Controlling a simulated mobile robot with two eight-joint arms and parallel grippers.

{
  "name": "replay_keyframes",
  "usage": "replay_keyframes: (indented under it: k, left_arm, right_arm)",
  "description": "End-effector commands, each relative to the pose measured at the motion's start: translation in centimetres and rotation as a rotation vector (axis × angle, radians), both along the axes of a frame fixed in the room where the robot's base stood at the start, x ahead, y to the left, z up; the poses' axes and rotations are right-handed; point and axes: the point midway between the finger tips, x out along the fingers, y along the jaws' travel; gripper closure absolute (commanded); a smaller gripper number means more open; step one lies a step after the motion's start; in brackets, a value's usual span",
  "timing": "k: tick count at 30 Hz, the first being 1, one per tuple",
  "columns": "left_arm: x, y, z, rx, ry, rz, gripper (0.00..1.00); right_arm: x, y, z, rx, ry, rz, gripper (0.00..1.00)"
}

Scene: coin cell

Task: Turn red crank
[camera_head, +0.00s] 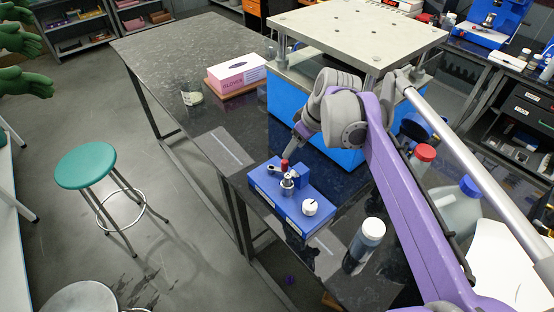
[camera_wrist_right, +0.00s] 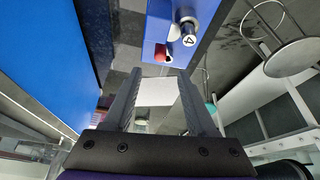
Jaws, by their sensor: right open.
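The red crank handle (camera_head: 285,164) stands on a small blue device (camera_head: 300,205) near the table's left edge. Beside it on the device are a metal post (camera_head: 287,183) and a white knob (camera_head: 309,207). My right gripper (camera_head: 295,148) is just behind and above the red handle, partly hidden by its own arm. In the right wrist view the gripper's two fingers (camera_wrist_right: 161,80) are apart with nothing held. The red handle (camera_wrist_right: 161,53) shows just beyond the fingertips, against the blue device (camera_wrist_right: 157,22). I cannot tell whether a finger touches it. My left gripper is not in view.
A large blue press (camera_head: 315,116) with a pale top plate stands behind the device. A glove box (camera_head: 238,70) lies at the back left. A bottle (camera_head: 365,243) stands right of the device, with larger capped bottles (camera_head: 456,210) beyond my right arm. A green stool (camera_head: 86,165) is left.

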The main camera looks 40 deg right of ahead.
Motion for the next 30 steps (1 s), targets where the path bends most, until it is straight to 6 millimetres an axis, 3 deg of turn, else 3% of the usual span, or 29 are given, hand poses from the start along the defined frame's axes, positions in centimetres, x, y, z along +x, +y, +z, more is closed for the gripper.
replay_keyframes:
  k: [9,15,28,30]
  left_arm:
    - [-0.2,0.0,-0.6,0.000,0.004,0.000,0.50]
    - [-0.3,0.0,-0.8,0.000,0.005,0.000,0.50]
    - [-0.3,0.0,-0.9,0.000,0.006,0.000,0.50]
    - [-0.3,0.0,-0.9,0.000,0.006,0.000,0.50]
  right_arm:
    - [2.3,0.5,-5.6,-0.001,0.001,0.003,0.43]
    - [3.3,0.7,-8.2,-0.001,0.001,0.001,0.43]
    - [3.7,0.8,-9.1,-0.001,0.000,0.000,0.43]
    - [3.7,0.8,-9.0,-0.001,0.000,0.000,0.56]
